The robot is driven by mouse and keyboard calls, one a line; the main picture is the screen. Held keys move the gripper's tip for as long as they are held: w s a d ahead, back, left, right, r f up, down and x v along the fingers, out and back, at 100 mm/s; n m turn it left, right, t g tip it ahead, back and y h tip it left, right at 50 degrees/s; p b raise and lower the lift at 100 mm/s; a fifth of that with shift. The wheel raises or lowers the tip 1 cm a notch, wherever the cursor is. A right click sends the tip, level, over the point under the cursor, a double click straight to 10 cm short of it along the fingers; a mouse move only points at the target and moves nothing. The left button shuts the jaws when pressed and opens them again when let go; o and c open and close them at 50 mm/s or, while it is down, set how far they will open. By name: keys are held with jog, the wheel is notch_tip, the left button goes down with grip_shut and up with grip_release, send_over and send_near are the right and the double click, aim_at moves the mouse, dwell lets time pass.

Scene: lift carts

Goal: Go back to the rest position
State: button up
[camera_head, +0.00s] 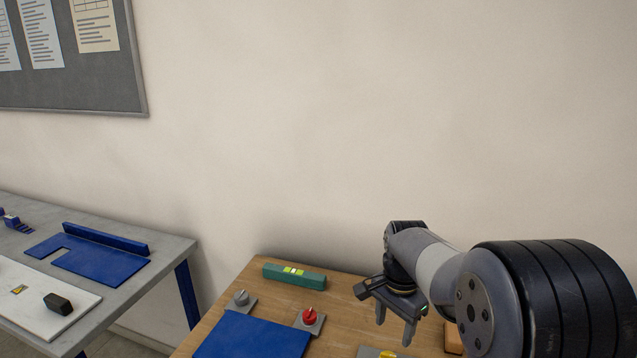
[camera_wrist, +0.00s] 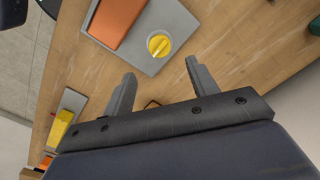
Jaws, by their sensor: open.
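My gripper (camera_head: 396,318) is at the right in the head view, above the right part of a wooden table (camera_head: 254,283). Its two fingers point down. They are spread apart with nothing between them; in the wrist view the open gripper (camera_wrist: 160,85) shows bare wood below it. My arm reaches in from the right edge of the head view and hides part of the table.
On the wooden table are a green level (camera_head: 294,277), a blue plate (camera_head: 252,338), a red knob (camera_head: 310,316), a grey knob (camera_head: 240,298) and a yellow knob (camera_wrist: 159,45). A grey table (camera_head: 165,262) stands left, past a gap. A wall rises behind.

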aim_at(389, 354)
notch_tip(389, 354, down, 9)
jog(key=shift+r, duration=0.1)
jog(key=shift+r+n, duration=0.15)
jog(key=shift+n, duration=0.45)
jog(key=n, duration=1.3)
jog(key=shift+a, duration=0.1)
jog(key=n, duration=0.4)
jog(key=shift+r, duration=0.95)
